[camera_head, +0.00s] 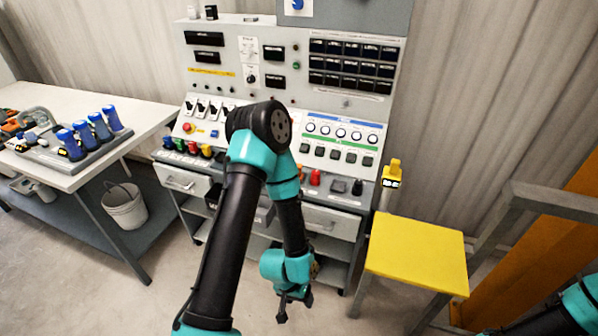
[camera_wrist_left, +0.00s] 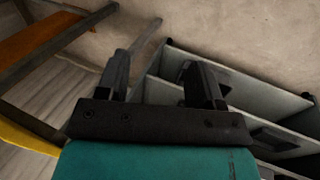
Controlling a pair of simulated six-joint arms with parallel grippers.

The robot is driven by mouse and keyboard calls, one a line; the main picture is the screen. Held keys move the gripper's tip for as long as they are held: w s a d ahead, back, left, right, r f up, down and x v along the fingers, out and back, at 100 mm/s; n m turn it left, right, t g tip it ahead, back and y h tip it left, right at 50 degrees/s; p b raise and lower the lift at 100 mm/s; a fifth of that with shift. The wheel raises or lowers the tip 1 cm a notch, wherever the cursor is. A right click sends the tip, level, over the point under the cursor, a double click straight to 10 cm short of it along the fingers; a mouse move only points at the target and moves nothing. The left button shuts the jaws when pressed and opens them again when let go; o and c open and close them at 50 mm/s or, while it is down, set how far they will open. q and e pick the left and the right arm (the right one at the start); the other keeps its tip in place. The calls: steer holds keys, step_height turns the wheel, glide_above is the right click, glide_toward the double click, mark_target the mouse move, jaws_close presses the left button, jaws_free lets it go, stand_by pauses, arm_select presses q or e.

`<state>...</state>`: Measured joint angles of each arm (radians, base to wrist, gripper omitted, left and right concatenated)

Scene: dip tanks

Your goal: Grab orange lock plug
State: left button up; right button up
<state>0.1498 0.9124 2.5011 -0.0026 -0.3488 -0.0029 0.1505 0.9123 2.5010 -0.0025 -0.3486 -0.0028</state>
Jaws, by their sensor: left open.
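An orange piece, perhaps the orange lock plug (camera_head: 300,172), shows at the console's front ledge just right of my left arm, partly hidden by it. A red plug (camera_head: 315,177) stands beside it. My left gripper (camera_head: 293,301) hangs low in front of the console, below and apart from the plugs, pointing down. In the left wrist view my left gripper (camera_wrist_left: 160,80) has its two black fingers apart with nothing between them. No plug shows in that view. Only a teal part of my right arm shows at the lower right; its gripper is out of frame.
The control console (camera_head: 340,220) has drawers and open shelves. More coloured plugs (camera_head: 193,148) stand on its left ledge. A yellow-topped stool (camera_head: 415,252) stands to the right, a white workbench (camera_head: 80,175) with blue-handled tools to the left. A bucket (camera_head: 125,207) stands under the bench.

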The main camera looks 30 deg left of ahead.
mark_target(299, 166)
stand_by(0.6)
